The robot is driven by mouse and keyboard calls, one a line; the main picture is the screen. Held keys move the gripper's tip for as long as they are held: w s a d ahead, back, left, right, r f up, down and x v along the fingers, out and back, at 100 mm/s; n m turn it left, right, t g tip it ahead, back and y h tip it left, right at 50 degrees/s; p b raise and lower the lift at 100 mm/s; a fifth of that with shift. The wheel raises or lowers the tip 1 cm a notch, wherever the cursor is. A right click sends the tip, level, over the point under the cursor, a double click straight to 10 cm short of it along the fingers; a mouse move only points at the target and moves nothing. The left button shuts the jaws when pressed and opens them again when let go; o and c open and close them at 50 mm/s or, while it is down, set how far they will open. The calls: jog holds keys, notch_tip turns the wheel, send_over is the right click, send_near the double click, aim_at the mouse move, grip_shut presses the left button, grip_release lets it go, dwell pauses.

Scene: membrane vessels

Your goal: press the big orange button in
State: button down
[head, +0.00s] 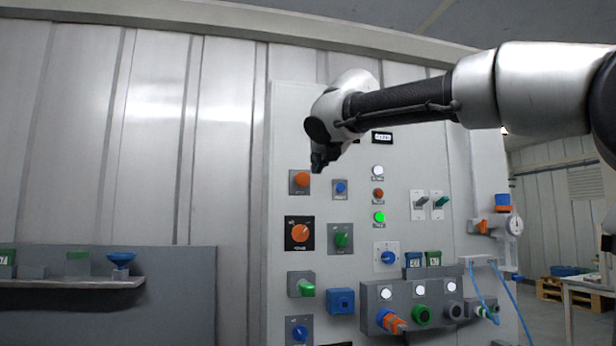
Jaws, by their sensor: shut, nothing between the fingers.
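An orange round button (302,180) on a square grey plate sits at the upper left of the pale control panel (285,130). A larger orange round control (300,233) on a black plate is below it and looks like a rotary knob with a pointer mark. My gripper (318,166) is shut and empty, pointing down and a little left. In the picture it is just above and right of the upper orange button. I cannot tell its distance from the panel, and no contact shows.
Right of the button is a small blue button (340,187); a green knob (341,240) is lower. A grey box (410,297) with lamps and connectors juts out at the lower right. A shelf (70,282) with small parts is at the left. Bare wall lies between shelf and panel.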

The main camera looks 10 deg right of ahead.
aim_at(302, 184)
jog(key=x, duration=1.2)
jog(key=shift+w+r, duration=0.25)
jog(key=shift+w, duration=0.65)
jog(key=shift+w, duration=0.1)
